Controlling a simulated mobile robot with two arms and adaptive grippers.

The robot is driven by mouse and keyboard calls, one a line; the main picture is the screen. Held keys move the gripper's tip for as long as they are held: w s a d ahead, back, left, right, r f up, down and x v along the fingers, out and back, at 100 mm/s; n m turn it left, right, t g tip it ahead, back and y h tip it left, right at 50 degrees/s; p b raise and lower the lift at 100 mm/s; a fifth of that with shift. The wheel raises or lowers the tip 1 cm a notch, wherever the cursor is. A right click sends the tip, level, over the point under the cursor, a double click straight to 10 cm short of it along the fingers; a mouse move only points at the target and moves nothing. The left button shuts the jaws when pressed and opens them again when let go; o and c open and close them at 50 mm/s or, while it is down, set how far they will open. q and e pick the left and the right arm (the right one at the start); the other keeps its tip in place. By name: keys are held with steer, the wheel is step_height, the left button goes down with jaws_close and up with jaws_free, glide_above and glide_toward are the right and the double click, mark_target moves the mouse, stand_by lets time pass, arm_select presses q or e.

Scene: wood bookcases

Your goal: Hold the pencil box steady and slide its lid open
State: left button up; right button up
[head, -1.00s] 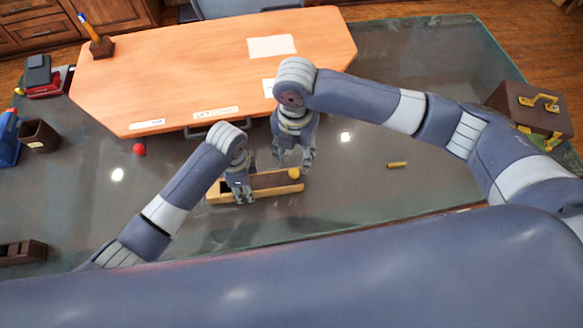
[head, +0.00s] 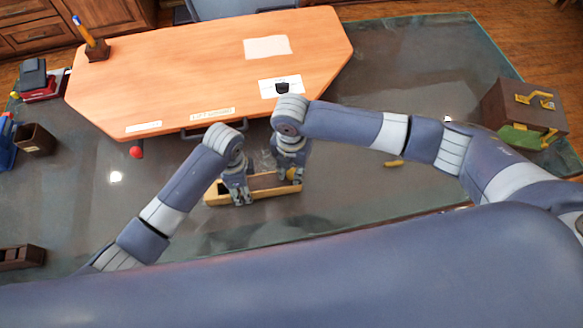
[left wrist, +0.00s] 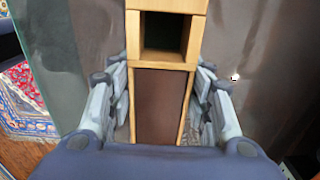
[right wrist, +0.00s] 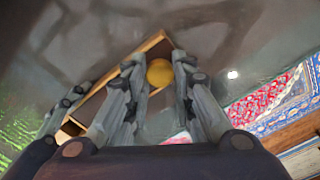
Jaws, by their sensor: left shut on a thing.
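The pencil box (head: 216,200) is a narrow pale-wood box lying on the glass tabletop. Its brown panel (left wrist: 160,105) shows in the left wrist view, with a dark open recess beyond it. A round yellow knob (right wrist: 159,72) sits near the box's right end. My left gripper (head: 240,195) is shut across the box's long sides; its fingers also flank the box in the left wrist view (left wrist: 162,110). My right gripper (right wrist: 158,62) is open at the knob, one finger on each side; whether they touch it I cannot tell.
An orange wooden board (head: 190,75) fills the table's far side. A red ball (head: 136,152) lies left and a small yellow piece (head: 393,163) right. A brown case (head: 525,105) stands far right, a dark cup (head: 35,140) far left. The glass in front of the box is clear.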

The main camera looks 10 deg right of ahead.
jaws_close()
steer(key=d, duration=1.3)
steer(key=shift+d, duration=0.25)
arm_select(q)
steer(key=shift+a, duration=0.1)
arm_select(e)
steer(key=o, duration=0.9)
jaws_free()
steer(key=shift+c, duration=0.2)
arm_select(q)
steer(key=shift+f, duration=0.1)
arm_select(e)
steer(key=shift+a, duration=0.1)
step_height(320, 180, up, 12)
